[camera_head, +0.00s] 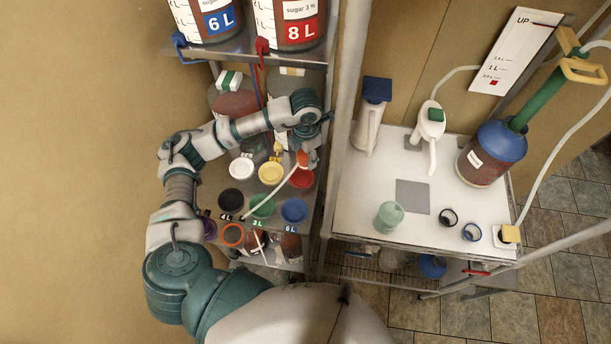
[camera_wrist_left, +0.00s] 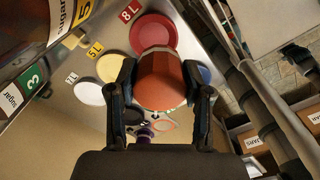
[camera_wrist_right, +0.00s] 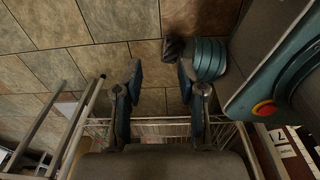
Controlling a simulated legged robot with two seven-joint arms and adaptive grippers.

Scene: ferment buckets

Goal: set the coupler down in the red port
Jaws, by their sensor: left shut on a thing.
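The coupler is orange-red and rounded, and my left gripper (camera_wrist_left: 160,72) is shut on it. It fills the space between the fingers in the left wrist view (camera_wrist_left: 160,85) and shows small in the head view (camera_head: 303,158). A white hose (camera_head: 284,184) seems to run from it down to the left. The red port (camera_head: 302,180) is a round red cup beside the 8 L label; in the left wrist view (camera_wrist_left: 153,31) the coupler covers its near edge. The coupler appears above the port; contact cannot be told. My right gripper (camera_wrist_right: 160,80) is open and empty above the floor.
White (camera_head: 241,167), yellow (camera_head: 271,172), black (camera_head: 231,200), green (camera_head: 263,206) and blue (camera_head: 294,210) ports share the shelf. A metal post (camera_head: 340,130) stands right of my left gripper. Large buckets (camera_head: 297,22) stand on the shelf above. A white cart (camera_head: 362,197) is at right.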

